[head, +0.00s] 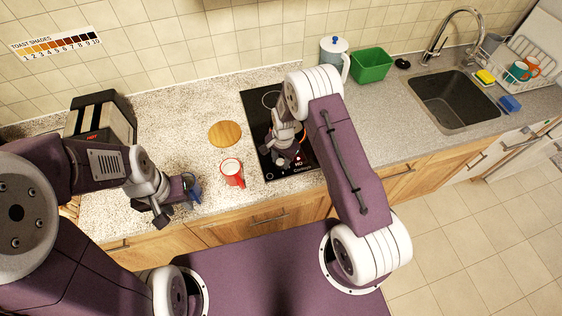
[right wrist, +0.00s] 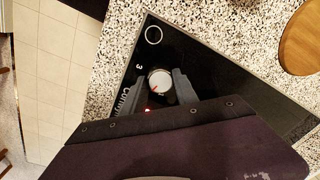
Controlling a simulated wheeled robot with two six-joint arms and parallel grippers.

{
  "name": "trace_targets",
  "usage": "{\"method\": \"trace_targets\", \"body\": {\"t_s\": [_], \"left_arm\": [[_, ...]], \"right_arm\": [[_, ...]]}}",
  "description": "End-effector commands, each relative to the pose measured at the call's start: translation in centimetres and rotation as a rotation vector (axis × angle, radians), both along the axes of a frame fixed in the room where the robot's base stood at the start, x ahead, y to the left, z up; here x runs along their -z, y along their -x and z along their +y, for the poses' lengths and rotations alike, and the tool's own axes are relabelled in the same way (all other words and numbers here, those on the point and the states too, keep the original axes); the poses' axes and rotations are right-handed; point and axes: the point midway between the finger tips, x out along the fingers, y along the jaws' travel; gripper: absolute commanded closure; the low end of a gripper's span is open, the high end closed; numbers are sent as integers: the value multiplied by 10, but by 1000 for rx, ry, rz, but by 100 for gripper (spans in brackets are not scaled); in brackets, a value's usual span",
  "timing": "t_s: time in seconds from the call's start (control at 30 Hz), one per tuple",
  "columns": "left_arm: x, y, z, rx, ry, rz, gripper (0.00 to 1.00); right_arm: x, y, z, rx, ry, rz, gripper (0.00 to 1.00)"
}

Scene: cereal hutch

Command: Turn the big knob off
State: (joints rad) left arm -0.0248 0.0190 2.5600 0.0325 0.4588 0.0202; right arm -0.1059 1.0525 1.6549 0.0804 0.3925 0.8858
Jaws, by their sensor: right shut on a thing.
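The big knob (right wrist: 159,82) is a round, pale dial with a red pointer mark, on the black glass hob (head: 254,118). In the right wrist view its pointer slants to the lower left. My right gripper (right wrist: 160,86) has one grey finger on each side of the knob and is shut on it. In the head view my right gripper (head: 285,160) is over the front of the hob and hides the knob. A red light (right wrist: 147,111) shows beside the knob. My left gripper (head: 178,203) is at the counter's front edge, beside a blue mug (head: 194,191); its jaw opening is unclear.
A red mug (head: 232,172) stands left of the hob, with a round wooden board (head: 225,133) behind it. A toaster (head: 102,118) stands at the left. A jug (head: 335,62), green bin (head: 371,65) and sink (head: 452,100) are to the right.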

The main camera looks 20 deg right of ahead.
Motion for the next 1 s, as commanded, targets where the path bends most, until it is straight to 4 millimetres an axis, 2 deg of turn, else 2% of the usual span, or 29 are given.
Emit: {"method": "trace_targets", "body": {"t_s": [0.3, 1.0], "left_arm": [[22, 0, 0, 0, 0, 0, 64], [53, 0, 0, 0, 0, 0, 64]], "right_arm": [[2, -2, 0, -296, 0, -4, 100], [1, -4, 1, -961, 2, -5, 100]]}}
